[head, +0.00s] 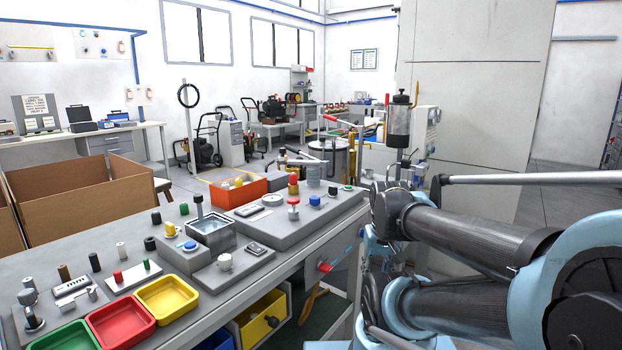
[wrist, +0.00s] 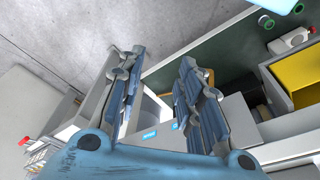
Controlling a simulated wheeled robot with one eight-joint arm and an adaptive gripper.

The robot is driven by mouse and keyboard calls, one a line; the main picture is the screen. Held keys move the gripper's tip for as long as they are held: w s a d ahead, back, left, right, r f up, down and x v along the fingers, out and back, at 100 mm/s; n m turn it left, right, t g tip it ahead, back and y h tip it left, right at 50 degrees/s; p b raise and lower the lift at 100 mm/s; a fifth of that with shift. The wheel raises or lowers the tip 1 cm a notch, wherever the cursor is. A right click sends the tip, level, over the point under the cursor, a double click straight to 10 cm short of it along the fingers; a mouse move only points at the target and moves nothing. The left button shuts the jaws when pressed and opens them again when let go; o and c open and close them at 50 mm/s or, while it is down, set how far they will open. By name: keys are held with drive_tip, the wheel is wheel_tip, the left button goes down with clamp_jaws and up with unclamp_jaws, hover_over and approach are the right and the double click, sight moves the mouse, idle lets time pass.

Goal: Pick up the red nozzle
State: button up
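Several small red parts stand on the grey bench in the head view, and I cannot tell for sure which is the red nozzle. A small upright red piece (head: 118,276) stands beside a green one on a light plate at the front left. Farther back, a red-topped part (head: 293,179) and a red and clear part (head: 293,201) stand near a grey raised block. My gripper (wrist: 162,60) is open, with nothing between its fingers in the wrist view. No red nozzle can be made out in the wrist view.
Yellow (head: 167,294), red (head: 121,320) and green (head: 67,337) trays line the bench's front edge. An orange bin (head: 238,191) and cardboard box (head: 85,195) stand behind. My arm fills the right side. Below my gripper are a concrete floor (wrist: 60,35) and an open yellow drawer (wrist: 300,75).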

drive_tip(key=shift+w, duration=0.2)
drive_tip(key=shift+o, duration=1.9)
drive_tip(key=shift+s+a+r+n, duration=0.1)
drive_tip(key=shift+a+r+n, duration=0.05)
drive_tip(key=shift+r, duration=0.35)
drive_tip(key=shift+a+r+n, duration=0.1)
drive_tip(key=shift+r+n, duration=0.05)
drive_tip(key=shift+r, duration=0.35)
drive_tip(key=w+a+r+n+y, duration=0.1)
drive_tip(key=w+a+r+n, duration=0.35)
drive_tip(key=w+r, duration=0.7)
drive_tip(key=w+a+r+n+y, duration=0.2)
drive_tip(key=w+a+r+n, duration=0.35)
drive_tip(key=w, duration=0.85)
drive_tip(key=w+a+r+n+y, duration=0.1)
drive_tip(key=w+a+r+n, duration=0.35)
drive_tip(key=w+r, duration=0.75)
hover_over(296, 179)
drive_tip(key=d, duration=0.2)
wheel_tip(296, 179, down, 11)
drive_tip(key=shift+m+g, duration=0.4)
drive_tip(key=shift+m, duration=0.05)
drive_tip(key=shift+x, duration=2.8)
